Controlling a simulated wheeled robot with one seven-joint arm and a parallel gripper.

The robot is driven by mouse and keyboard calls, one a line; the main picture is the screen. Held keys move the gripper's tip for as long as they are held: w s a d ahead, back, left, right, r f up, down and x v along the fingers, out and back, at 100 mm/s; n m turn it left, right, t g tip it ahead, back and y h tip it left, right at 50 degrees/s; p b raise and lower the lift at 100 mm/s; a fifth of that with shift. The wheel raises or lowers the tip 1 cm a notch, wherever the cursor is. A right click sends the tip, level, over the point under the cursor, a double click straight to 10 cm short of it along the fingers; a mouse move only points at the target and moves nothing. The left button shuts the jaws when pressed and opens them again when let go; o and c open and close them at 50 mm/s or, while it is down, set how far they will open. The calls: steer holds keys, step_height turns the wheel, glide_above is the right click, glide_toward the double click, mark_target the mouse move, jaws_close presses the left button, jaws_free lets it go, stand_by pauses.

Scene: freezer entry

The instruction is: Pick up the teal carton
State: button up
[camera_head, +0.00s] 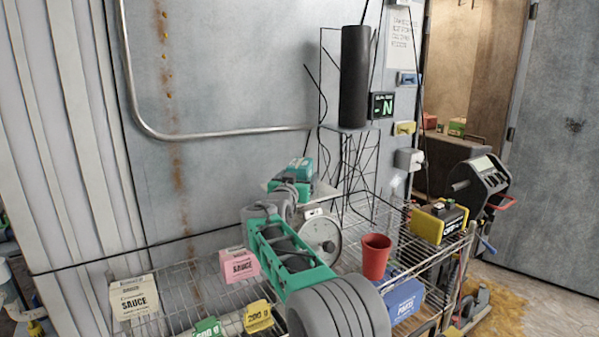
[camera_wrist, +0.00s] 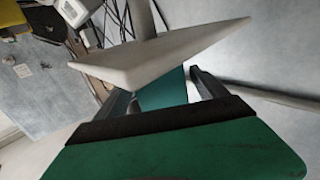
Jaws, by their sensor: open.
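The teal carton (camera_head: 301,167) shows at the white weighing plate (camera_head: 322,191) of the scale in the head view. My gripper (camera_head: 292,186) is right in front of the carton and partly covers it. In the wrist view, my gripper's two dark fingers (camera_wrist: 155,84) are spread apart. A teal surface, which looks like the carton (camera_wrist: 165,90), lies between them. The pale plate (camera_wrist: 160,45) cuts across the wrist view just beyond the fingers. The carton's full outline is hidden, and I cannot tell whether the fingers touch it.
The scale's round dial (camera_head: 320,238) faces front on the wire shelf (camera_head: 180,290). A red cup (camera_head: 376,255), a pink carton (camera_head: 239,265), a cream sauce carton (camera_head: 134,297) and a yellow carton (camera_head: 258,316) stand nearby. A dark cylinder (camera_head: 354,77) stands above a wire frame behind.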

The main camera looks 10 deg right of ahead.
steer(key=p+x, duration=0.1)
steer(key=x, duration=0.1)
steer(key=shift+w+r, duration=0.15)
steer(key=shift+w, duration=0.25)
steer(key=shift+w+d, duration=0.2)
steer(key=shift+w, duration=0.1)
steer(key=shift+c, duration=0.3)
jaws_close()
